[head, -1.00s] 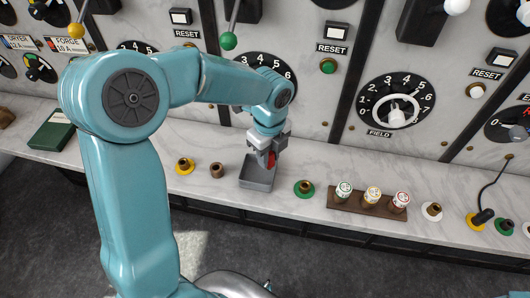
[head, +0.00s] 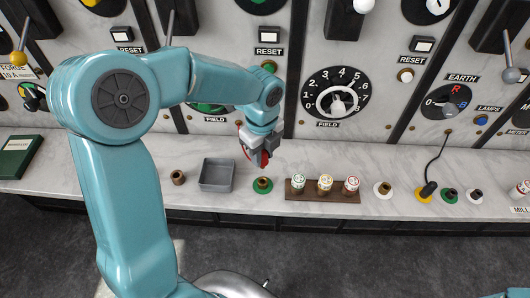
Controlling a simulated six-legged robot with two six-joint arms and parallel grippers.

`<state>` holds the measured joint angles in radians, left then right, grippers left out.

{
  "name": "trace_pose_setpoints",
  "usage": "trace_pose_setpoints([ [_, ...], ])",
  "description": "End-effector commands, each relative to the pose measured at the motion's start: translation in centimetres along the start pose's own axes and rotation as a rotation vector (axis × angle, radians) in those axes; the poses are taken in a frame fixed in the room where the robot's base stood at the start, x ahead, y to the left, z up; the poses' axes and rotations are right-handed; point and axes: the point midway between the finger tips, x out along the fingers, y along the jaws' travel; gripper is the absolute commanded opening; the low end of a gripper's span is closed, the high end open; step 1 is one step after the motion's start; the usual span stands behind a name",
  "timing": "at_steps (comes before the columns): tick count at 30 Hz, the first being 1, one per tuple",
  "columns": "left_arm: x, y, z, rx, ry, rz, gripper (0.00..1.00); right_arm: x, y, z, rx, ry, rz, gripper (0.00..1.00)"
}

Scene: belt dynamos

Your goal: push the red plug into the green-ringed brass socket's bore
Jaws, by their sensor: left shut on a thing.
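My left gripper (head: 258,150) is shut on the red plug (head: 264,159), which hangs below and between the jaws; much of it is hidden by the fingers. It is held just above the shelf, behind a brass socket with a green ring (head: 263,185). A visible gap separates plug and socket. The socket's dark bore faces up. A second green-ringed socket (head: 450,195) stands farther right, beside a black plug on a cord. My right gripper is not in view.
An empty grey tray (head: 217,187) stands left of the near green-ringed socket. A brown rack (head: 322,196) with several capped fuses is to its right. The dial panel rises behind.

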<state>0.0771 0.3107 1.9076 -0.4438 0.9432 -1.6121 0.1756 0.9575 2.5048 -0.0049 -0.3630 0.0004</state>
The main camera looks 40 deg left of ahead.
Motion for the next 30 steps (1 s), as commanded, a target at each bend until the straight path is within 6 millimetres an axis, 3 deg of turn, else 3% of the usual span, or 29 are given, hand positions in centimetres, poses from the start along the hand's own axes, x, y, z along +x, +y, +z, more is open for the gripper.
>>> trace_pose_setpoints([
  [8, 0.5, 0.1, 0.1, -0.002, 0.000, 0.000, 0.00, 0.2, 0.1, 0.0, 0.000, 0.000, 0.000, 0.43],
  [24, 5.4, 0.0, 0.0, -0.001, 0.000, -0.001, 0.00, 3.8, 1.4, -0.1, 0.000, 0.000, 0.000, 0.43],
  [30, 5.9, 0.0, -0.1, 0.000, -0.001, -0.001, 0.00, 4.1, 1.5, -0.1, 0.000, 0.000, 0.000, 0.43],
])
